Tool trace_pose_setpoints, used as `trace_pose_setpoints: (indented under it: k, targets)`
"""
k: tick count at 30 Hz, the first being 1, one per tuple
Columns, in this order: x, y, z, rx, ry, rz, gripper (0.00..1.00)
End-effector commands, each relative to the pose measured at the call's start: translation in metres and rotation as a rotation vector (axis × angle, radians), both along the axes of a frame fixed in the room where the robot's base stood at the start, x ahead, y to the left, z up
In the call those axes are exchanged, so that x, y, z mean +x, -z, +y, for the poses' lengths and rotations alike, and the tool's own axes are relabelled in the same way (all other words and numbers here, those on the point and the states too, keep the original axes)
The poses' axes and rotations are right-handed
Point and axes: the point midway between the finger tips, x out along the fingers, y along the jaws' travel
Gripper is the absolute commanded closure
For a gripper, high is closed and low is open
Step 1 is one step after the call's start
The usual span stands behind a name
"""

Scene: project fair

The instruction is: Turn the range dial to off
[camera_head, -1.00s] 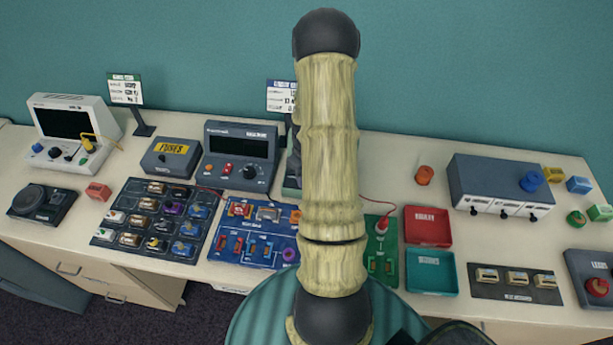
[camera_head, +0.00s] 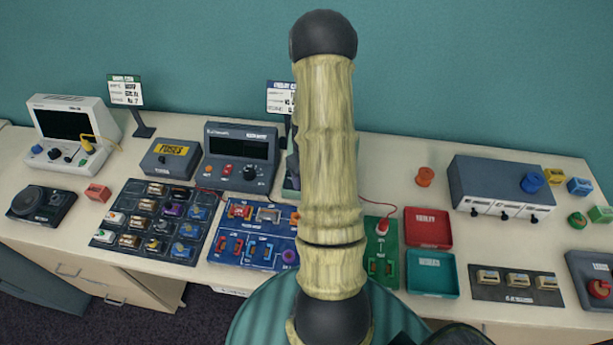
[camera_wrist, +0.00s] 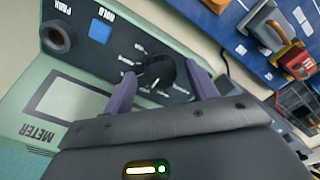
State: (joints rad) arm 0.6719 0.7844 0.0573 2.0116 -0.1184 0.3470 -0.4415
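The meter (camera_wrist: 28,110) is a pale green case with a dark panel, seen turned in the wrist view. Its black round range dial (camera_wrist: 160,72) has small labels around it, too small to read. My gripper (camera_wrist: 163,88) is open, with one purple finger on each side of the dial. Gaps show between the fingers and the dial; I cannot tell how deep the fingertips reach. In the head view my arm hides nearly all of the meter and the dial; only a sliver of the meter's case (camera_head: 290,178) shows.
A blue circuit board (camera_head: 236,262) lies close by. A grey bench instrument (camera_head: 240,148) stands left of my arm, and red (camera_head: 428,243) and teal (camera_head: 432,291) trays lie right.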

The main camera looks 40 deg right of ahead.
Motion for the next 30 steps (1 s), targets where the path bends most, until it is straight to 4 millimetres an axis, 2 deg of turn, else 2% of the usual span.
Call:
trace_pose_setpoints:
  k: [5, 11, 20, 30]
  targets:
    - [0.000, -0.001, 0.000, 0.000, 0.000, 0.001, 0.42]
    - [0.000, -0.015, -0.001, -0.001, 0.000, -0.002, 0.42]
    - [0.000, -0.063, -0.001, -0.002, 0.001, -0.003, 0.42]
    - [0.001, -0.130, -0.001, -0.003, 0.000, -0.004, 0.42]
